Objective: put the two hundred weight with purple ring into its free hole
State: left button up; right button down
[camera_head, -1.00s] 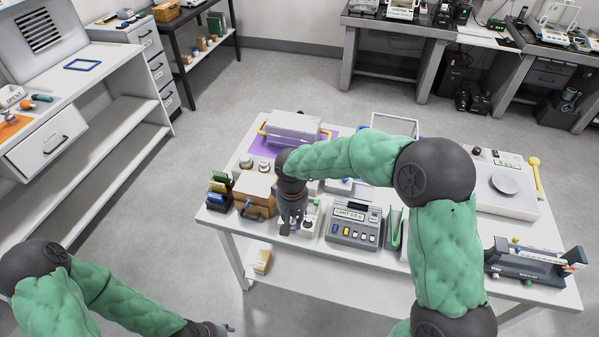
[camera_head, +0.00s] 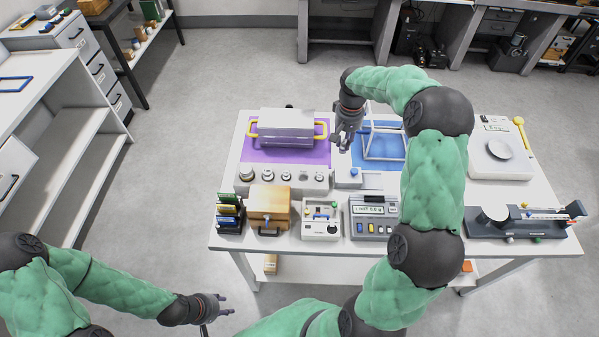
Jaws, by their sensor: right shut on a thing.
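A grey weight block (camera_head: 283,187) lies along the front of the purple mat, with several metal weights standing in a row in it. The rings and any free hole are too small to make out. My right gripper (camera_head: 342,143) is above the table, behind and right of the block, between the purple mat and the blue mat. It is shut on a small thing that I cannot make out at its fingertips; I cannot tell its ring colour. My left gripper (camera_head: 229,305) is low in front of the table, empty, with its fingers apart.
A silver case with yellow handles (camera_head: 286,128) stands on the purple mat (camera_head: 258,156). A clear-framed box (camera_head: 384,158) is right of my gripper. A wooden box (camera_head: 269,205), a small white device (camera_head: 321,228) and a grey console (camera_head: 372,224) line the front.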

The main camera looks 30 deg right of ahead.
jog(key=b, duration=0.1)
send_near(303, 172)
jog(key=s+d+r, duration=0.2)
jog(key=s+d, duration=0.1)
jog(key=a+f, duration=0.2)
jog(key=f, duration=0.1)
jog(key=shift+w+b, duration=0.2)
jog(key=shift+b, duration=0.15)
jog(key=f, duration=0.2)
jog(key=a+f, duration=0.1)
jog(key=a+f+b, duration=0.1)
jog(key=f, duration=0.1)
jog(key=shift+w+f, duration=0.3)
jog(key=shift+f, duration=0.05)
